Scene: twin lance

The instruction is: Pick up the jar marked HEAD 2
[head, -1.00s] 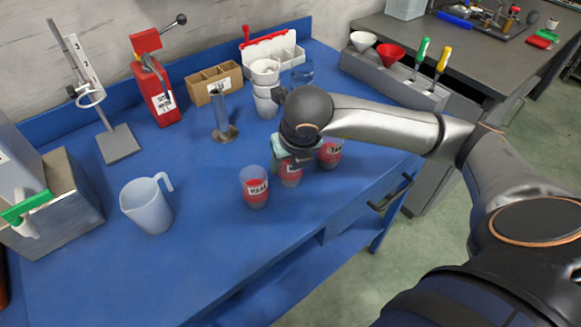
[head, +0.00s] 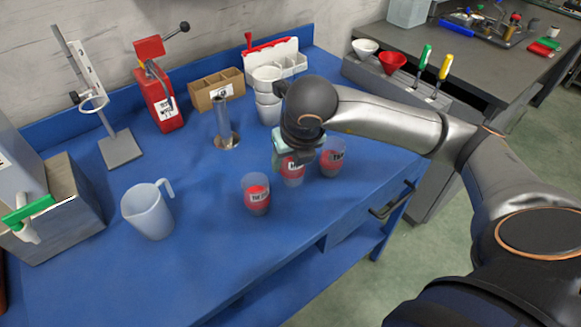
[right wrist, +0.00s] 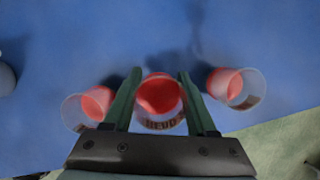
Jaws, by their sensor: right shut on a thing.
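Three clear jars with red contents stand in a row near the bench's front edge: a left jar (head: 256,196), a middle jar (head: 292,172) and a right jar (head: 332,158). Their labels are blurred in the head view. My right gripper (head: 289,155) is shut on the middle jar from above, hiding its upper part. In the right wrist view the green fingers (right wrist: 159,78) lie on both sides of the middle jar (right wrist: 160,97), whose label seems to read HEAD; its number is not legible. The other jars stand apart on either side. My left gripper is not in view.
On the blue bench (head: 200,265) are a white jug (head: 148,212), a metal cylinder (head: 223,125), stacked white cups (head: 268,97), a red press (head: 160,95) and a ring stand (head: 120,150).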

